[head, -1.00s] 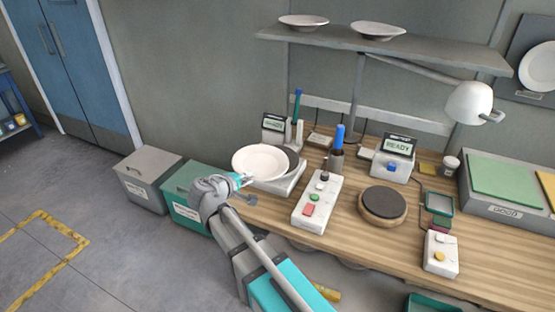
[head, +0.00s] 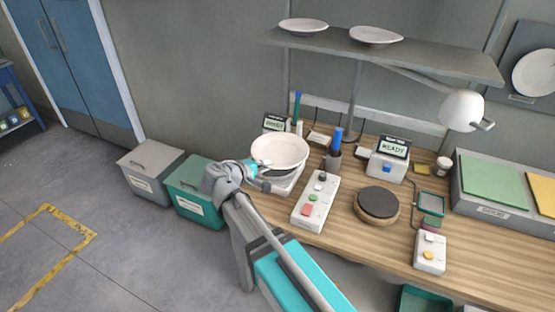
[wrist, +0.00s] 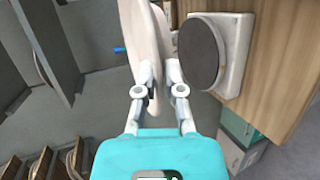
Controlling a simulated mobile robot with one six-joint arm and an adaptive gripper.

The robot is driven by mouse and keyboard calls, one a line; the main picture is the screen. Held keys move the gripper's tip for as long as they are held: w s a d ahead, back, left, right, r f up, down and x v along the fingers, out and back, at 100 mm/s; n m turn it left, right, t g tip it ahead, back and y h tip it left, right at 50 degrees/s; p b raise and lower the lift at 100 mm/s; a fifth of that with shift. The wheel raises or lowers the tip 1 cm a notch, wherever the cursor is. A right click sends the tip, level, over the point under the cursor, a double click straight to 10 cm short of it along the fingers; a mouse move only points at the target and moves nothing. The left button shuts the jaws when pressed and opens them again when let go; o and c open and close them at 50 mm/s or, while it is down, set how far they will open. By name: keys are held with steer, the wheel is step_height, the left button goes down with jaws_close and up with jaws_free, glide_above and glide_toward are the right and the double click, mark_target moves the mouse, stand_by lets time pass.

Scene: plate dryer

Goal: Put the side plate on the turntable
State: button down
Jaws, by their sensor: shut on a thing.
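The side plate (head: 280,152) is white and round. My gripper (head: 262,166) is shut on its near left edge and holds it above the white device with a dark disc at the left of the bench. In the wrist view the plate (wrist: 143,40) stands edge-on between the fingertips (wrist: 160,75). The likely turntable (head: 377,202), a dark disc on a round wooden base, sits mid-bench, well right of the plate, with nothing on it.
The white device (head: 290,183) is mostly hidden by the plate; its bare dark disc (wrist: 199,53) shows in the wrist view. A button panel (head: 314,201) and a pen cup (head: 333,160) stand between plate and turntable. A shelf (head: 420,58) with two dishes and a lamp (head: 463,110) overhang the bench.

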steer(key=w+a+f+b, duration=0.2)
steer(key=w+f+b, duration=0.3)
steer(key=w, duration=0.5)
steer(key=b, duration=0.4)
glide_above(262, 174)
steer(key=shift+s+d+f, duration=0.1)
steer(key=shift+s+f, duration=0.05)
steer(key=shift+f, duration=0.9)
steer(key=shift+s+f, duration=0.1)
steer(key=shift+f, duration=0.9)
steer(key=shift+w+f+b, duration=0.45)
steer(key=shift+f+b, duration=1.55)
steer(key=shift+b, duration=0.05)
steer(key=shift+f, duration=0.15)
